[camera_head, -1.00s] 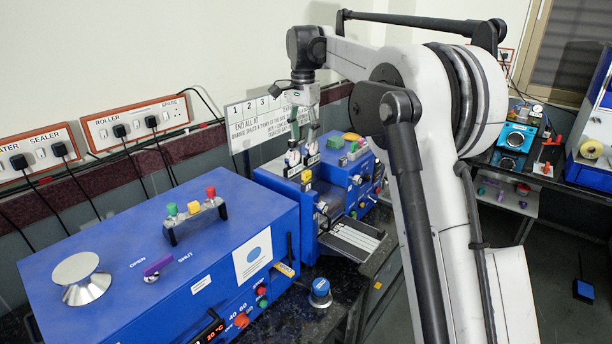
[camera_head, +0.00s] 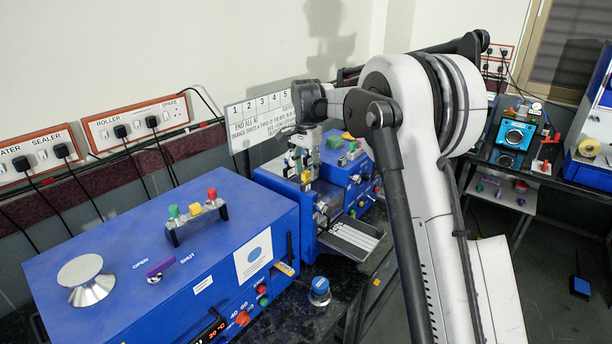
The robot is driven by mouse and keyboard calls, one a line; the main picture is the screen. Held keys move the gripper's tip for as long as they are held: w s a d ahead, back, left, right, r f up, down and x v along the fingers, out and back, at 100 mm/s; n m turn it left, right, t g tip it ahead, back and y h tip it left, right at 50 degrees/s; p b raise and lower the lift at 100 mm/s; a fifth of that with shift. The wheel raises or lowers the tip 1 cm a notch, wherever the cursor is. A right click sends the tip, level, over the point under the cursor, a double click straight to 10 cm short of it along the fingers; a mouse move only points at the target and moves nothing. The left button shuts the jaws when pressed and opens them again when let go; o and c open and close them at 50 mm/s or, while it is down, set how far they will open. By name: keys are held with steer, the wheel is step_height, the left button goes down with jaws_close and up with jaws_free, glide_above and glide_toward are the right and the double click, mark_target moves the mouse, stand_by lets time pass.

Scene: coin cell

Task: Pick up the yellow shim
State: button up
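My gripper (camera_head: 303,165) points down over the left part of the rear blue machine (camera_head: 340,203), in the middle of the camera_head view. Its fingers are small and blend with fittings on the machine, so I cannot tell whether they are apart or closed. A small yellow piece (camera_head: 306,176) shows just below the fingertips on the machine's front side. I cannot tell whether it is the yellow shim or whether the fingers touch it. No other clear yellow shim shows.
A larger blue machine (camera_head: 150,245) with a silver knob (camera_head: 87,278) and coloured buttons fills the front left. A small blue-topped cylinder (camera_head: 319,290) stands on the dark bench to its right. A numbered sign (camera_head: 258,117) is behind my gripper. My arm hides the bench's right part.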

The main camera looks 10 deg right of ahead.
steer(key=shift+a+f, duration=0.1)
steer(key=shift+f, duration=0.8)
jaws_close()
